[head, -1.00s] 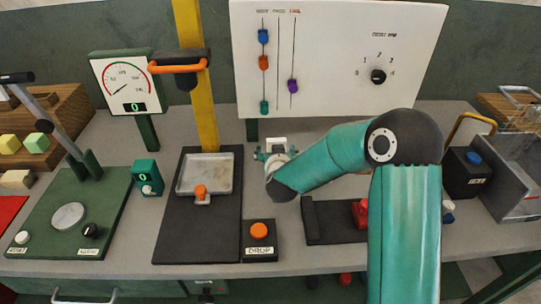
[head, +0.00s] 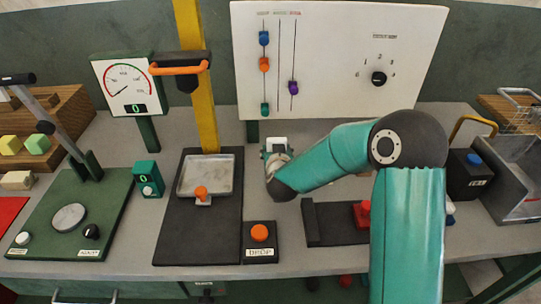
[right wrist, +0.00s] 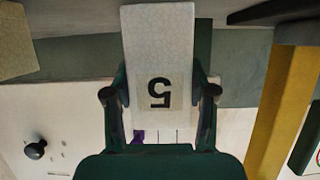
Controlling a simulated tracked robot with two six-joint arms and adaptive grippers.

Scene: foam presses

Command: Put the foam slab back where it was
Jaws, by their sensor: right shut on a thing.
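The foam slab (right wrist: 157,50) is a pale block with a dark 5 on it, which appears upside down in the right wrist view. My right gripper (right wrist: 158,95) is shut on it, one finger on each side. In the head view my right gripper (head: 277,150) is at the back middle of the bench, in front of the white panel. A small white shape between its fingers is too small to read there. My left gripper is not in view.
The drop press with its yellow column (head: 206,110) and metal plate (head: 220,178) stands left of my gripper. The white panel (head: 335,70) rises behind. A wooden rack (head: 70,105) with yellow and green blocks is at the left. A dark pad (head: 328,222) lies nearer, by my forearm.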

